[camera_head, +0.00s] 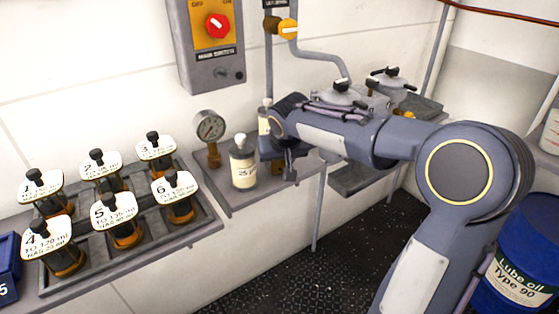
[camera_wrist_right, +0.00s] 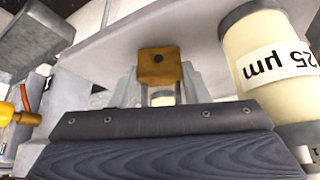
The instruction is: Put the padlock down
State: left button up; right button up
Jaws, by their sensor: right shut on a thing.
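The padlock (camera_wrist_right: 159,66) shows in the right wrist view as a brass block with a dark keyhole. Its pale shackle sits between the fingers of my right gripper (camera_wrist_right: 159,92), which is shut on it. In the head view my right gripper (camera_head: 288,168) is over the narrow grey wall shelf (camera_head: 232,202), just right of the labelled bottle (camera_head: 243,168). The padlock is mostly hidden there by the gripper and arm. I cannot tell whether it touches the shelf. My left gripper is not in view.
The bottle also stands close beside the padlock in the wrist view (camera_wrist_right: 262,55). A pressure gauge (camera_head: 209,128) stands left of it. A rack (camera_head: 205,212) of several numbered sample bottles is further left. A blue oil drum (camera_head: 520,250) stands at the lower right.

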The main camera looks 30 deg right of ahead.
jog(key=shift+f, duration=0.2)
jog(key=o, duration=1)
jog(key=shift+r, duration=0.15)
jog(key=shift+r, duration=0.25)
jog(key=p+v, duration=0.2)
jog(key=v, duration=1)
jog(key=s+a+f+y, duration=0.2)
jog(key=s+a+f, duration=0.1)
jog(key=s, duration=0.4)
jog(key=s+a+f+n+y, duration=0.1)
jog(key=s+a+f, duration=0.2)
jog(key=s+f, duration=0.3)
jog(key=s+a+f+n+y, duration=0.1)
jog(key=s+f, duration=0.4)
jog(key=s, duration=0.5)
jog(key=shift+a+y, duration=0.8)
jog(key=shift+a, duration=0.35)
